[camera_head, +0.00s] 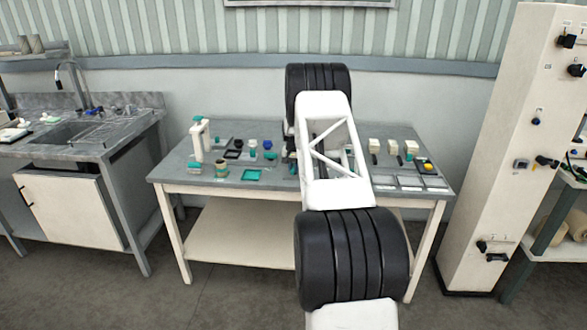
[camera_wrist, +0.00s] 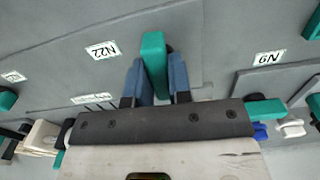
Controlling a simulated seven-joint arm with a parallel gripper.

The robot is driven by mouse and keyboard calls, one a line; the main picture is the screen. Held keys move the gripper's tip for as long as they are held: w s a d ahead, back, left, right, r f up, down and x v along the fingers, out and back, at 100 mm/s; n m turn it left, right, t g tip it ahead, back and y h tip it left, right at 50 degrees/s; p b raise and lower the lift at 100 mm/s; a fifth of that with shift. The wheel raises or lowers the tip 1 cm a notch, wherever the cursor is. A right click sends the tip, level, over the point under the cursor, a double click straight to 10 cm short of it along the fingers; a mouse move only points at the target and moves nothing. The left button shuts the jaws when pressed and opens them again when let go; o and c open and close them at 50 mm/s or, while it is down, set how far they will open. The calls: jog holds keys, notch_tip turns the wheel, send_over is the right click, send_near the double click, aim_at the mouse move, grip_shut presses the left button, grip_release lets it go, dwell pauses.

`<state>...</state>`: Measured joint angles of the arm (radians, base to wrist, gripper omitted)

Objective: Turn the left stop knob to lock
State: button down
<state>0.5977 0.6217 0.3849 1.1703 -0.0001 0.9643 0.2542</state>
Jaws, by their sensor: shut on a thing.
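In the wrist view, my gripper (camera_wrist: 157,78) has its two blue fingers shut on a narrow teal knob (camera_wrist: 153,48), one finger on each side. The knob stands on a grey panel (camera_wrist: 215,40), between a tag that looks like N22 on the left and one like N9 on the right. Its lower part is hidden between the fingers and behind the dark gripper body. I cannot tell how far it is turned. In the head view my arm hides the gripper and the knob.
Another teal part (camera_wrist: 8,98) is at the wrist view's left edge. A blue and white part (camera_wrist: 288,128) is at the right. In the head view, the grey-topped table (camera_head: 170,172) carries many small items. A tall white cabinet (camera_head: 487,180) stands to its right.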

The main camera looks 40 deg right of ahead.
dwell(0.4)
jog(key=c, duration=1)
grip_release()
jog(key=shift+c, duration=0.2)
jog(key=shift+r, duration=3.95)
